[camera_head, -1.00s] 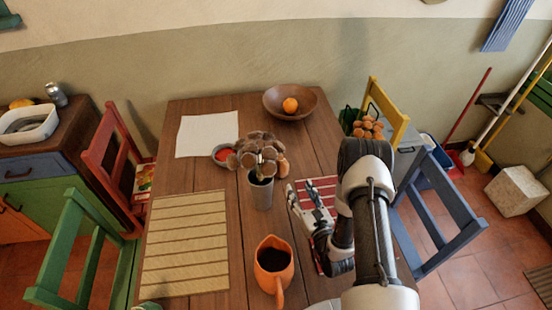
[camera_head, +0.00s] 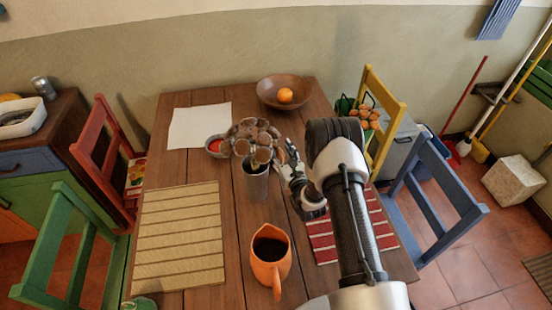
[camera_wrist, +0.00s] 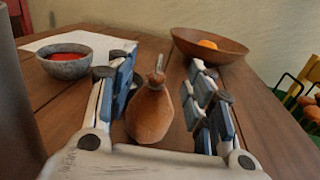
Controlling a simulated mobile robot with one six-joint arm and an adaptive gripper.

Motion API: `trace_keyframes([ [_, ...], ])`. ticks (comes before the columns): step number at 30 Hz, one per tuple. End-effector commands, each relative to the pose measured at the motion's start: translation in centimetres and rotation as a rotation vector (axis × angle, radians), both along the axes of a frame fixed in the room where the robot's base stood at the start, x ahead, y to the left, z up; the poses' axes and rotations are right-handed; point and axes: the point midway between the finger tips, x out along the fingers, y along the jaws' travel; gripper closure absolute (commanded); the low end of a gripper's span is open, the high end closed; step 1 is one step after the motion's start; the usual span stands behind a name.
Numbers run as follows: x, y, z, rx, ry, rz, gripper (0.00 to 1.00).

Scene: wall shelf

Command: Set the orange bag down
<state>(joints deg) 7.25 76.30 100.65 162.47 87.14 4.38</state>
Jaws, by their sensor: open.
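My gripper (camera_head: 287,160) is open over the table, just right of the plant vase. In the wrist view, its two fingers (camera_wrist: 160,68) stand apart. A brown-orange pear-shaped thing with a thin neck (camera_wrist: 150,112) shows in the gap between them; I cannot tell whether either finger touches it. In the head view this thing is not clearly seen. Several orange fruits (camera_head: 367,117) with something green around them, perhaps the orange bag, are at the yellow chair. They show partly at the right edge of the wrist view (camera_wrist: 311,108), apart from my gripper.
A wooden bowl (camera_head: 305,93) with an orange stands at the table's far end. A small bowl of red sauce (camera_head: 214,147), a grey vase (camera_head: 256,182) with a dried plant, an orange jug (camera_head: 270,258) and a red striped mat (camera_head: 322,248) are nearby. Chairs line both sides.

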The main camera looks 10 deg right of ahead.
Motion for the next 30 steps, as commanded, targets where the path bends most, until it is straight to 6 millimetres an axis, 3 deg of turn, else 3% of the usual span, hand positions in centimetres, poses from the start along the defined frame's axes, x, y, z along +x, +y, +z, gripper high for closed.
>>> trace_keyframes([
  [5, 2.1, 0.5, -0.2, 0.000, -0.001, 0.001, 0.52],
  [13, 2.4, 0.5, -0.1, 0.001, 0.001, 0.000, 0.52],
  [30, 2.4, 0.5, -0.1, 0.000, 0.001, 0.000, 0.90],
])
